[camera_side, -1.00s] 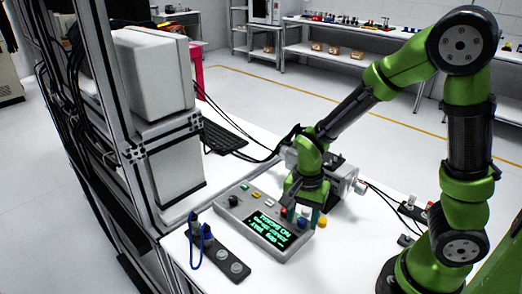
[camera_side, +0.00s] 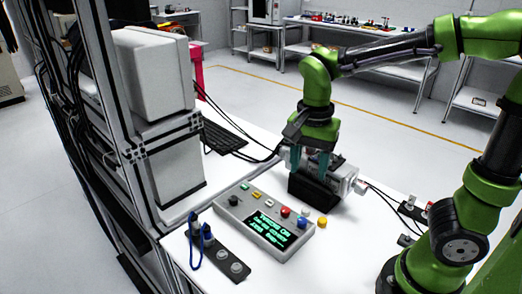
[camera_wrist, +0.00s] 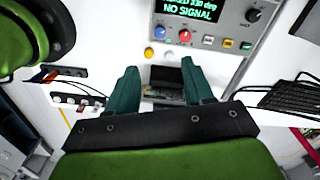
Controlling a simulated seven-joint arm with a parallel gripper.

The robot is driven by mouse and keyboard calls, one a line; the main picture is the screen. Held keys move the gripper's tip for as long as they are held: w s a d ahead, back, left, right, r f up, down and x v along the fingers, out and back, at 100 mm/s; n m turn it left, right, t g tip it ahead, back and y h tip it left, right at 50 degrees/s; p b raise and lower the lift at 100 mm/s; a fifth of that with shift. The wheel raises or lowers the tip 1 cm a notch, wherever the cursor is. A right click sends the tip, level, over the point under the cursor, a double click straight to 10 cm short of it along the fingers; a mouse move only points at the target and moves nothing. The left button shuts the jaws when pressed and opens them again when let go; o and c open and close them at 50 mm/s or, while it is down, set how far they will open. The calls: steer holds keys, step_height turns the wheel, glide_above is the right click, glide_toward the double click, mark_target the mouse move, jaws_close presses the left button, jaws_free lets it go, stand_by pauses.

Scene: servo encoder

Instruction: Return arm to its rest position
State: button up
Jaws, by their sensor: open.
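My gripper (camera_side: 311,160) is open and empty, with teal fingers pointing down. It is raised over the back of the white table, and in the side view it overlaps the grey servo unit (camera_side: 343,177) on its black stand (camera_side: 312,193). I cannot tell the exact gap between them. In the wrist view my gripper (camera_wrist: 162,85) has its two fingers spread apart, with a dark block between them in the picture. The grey control box (camera_side: 264,222) lies in front, its screen lit with green text; in the wrist view the screen (camera_wrist: 188,8) reads "NO SIGNAL".
A black socket strip (camera_side: 220,252) with a blue cable lies left of the control box. Cables run across the table.

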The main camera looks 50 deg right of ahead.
steer(key=shift+r, duration=0.8)
steer(key=s+r+n+t+y, duration=0.2)
steer(key=s+n+t, duration=0.3)
steer(key=n, duration=0.5)
steer(key=shift+s+a+r+t, duration=0.3)
steer(key=shift+r+t, duration=0.2)
steer(key=shift+t, duration=0.6)
